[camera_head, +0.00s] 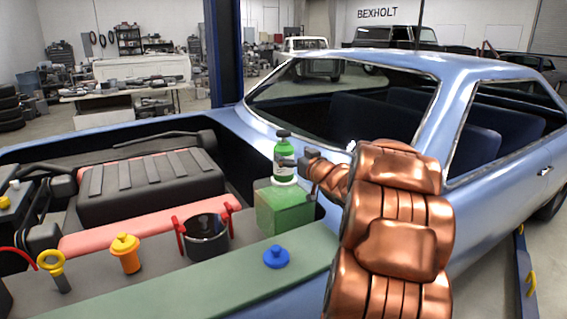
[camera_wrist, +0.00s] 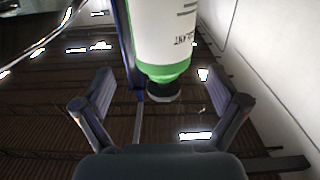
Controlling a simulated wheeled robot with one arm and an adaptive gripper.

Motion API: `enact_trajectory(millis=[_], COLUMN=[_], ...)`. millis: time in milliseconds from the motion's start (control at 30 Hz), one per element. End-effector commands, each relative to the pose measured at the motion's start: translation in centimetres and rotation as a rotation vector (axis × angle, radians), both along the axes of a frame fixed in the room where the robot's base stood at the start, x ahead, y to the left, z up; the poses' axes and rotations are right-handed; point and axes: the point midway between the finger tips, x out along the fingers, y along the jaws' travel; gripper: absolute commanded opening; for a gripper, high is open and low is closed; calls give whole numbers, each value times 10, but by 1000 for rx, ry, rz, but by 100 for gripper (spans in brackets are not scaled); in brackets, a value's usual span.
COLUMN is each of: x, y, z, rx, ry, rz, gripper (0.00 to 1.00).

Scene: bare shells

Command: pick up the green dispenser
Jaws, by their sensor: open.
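The green dispenser (camera_head: 284,160) is an upright bottle with a green body, a white label and a dark cap. It stands on a green box (camera_head: 285,212) beside the engine bay. In the wrist view the dispenser (camera_wrist: 165,40) hangs in from the top, upside down, with its dark cap toward me. My gripper (camera_head: 298,162) is open at the dispenser's right side, at about label height. In the wrist view its two fingers (camera_wrist: 160,85) are spread, with the dispenser centred just beyond the gap. I cannot tell whether a finger touches it.
A black cup with red handles (camera_head: 206,236), an orange knobbed piece (camera_head: 125,253), a yellow ring tool (camera_head: 54,268) and a blue knob (camera_head: 276,257) stand on the ledge. The blue car (camera_head: 400,90) rises behind and right. A dark blue post (camera_head: 224,55) stands further back.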

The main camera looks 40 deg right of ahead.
Motion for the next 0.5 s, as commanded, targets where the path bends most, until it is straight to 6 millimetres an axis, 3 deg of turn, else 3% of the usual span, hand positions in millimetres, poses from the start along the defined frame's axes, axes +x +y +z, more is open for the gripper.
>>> enact_trajectory(millis=[500], x=[49], y=[-7], z=[-7], rx=[0], ry=[3], rz=[-2], gripper=[97])
